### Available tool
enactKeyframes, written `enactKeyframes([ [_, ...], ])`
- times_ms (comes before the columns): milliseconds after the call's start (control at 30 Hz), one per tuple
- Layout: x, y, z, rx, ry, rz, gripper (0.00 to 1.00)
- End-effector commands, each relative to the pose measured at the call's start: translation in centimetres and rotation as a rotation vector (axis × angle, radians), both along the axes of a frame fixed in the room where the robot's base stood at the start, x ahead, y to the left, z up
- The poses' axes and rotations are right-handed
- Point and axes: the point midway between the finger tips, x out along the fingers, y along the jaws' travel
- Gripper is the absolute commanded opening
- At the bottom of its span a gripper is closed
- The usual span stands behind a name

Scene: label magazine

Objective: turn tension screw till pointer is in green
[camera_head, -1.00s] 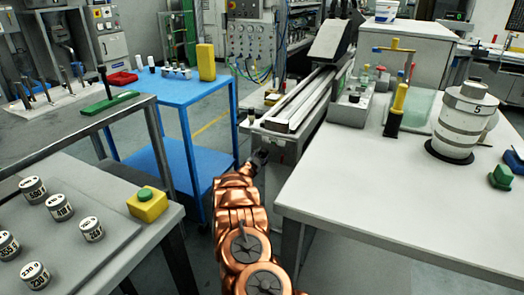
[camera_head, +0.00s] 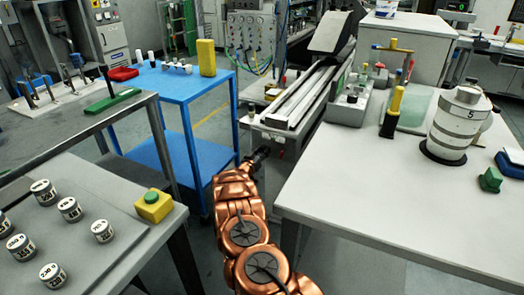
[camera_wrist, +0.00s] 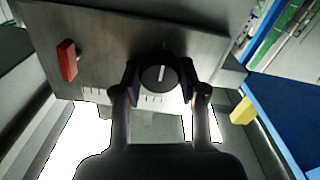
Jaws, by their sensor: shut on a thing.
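In the wrist view a round dark knob (camera_wrist: 159,76) with a pale line across its face sits on a grey metal panel (camera_wrist: 110,50). I take it to be the tension screw. My gripper (camera_wrist: 160,88) is shut on it, one finger on each side. I cannot make out a green zone or tell which part is the pointer. In the head view my gripper (camera_head: 262,153) is at the near end of the long rail machine (camera_head: 300,100); the knob is hidden there.
A blue cart (camera_head: 190,92) stands to the left of my arm. A white table (camera_head: 400,190) lies to the right, and a grey table with several labelled weights and a yellow block (camera_head: 153,207) is at the near left.

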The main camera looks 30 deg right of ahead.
Motion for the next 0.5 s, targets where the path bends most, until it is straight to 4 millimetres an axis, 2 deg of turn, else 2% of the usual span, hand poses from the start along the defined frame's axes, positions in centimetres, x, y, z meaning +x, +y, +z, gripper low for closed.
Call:
enactKeyframes([
  [500,0.27,0.34,0.07,-0.047,0.080,0.007,0.07],
])
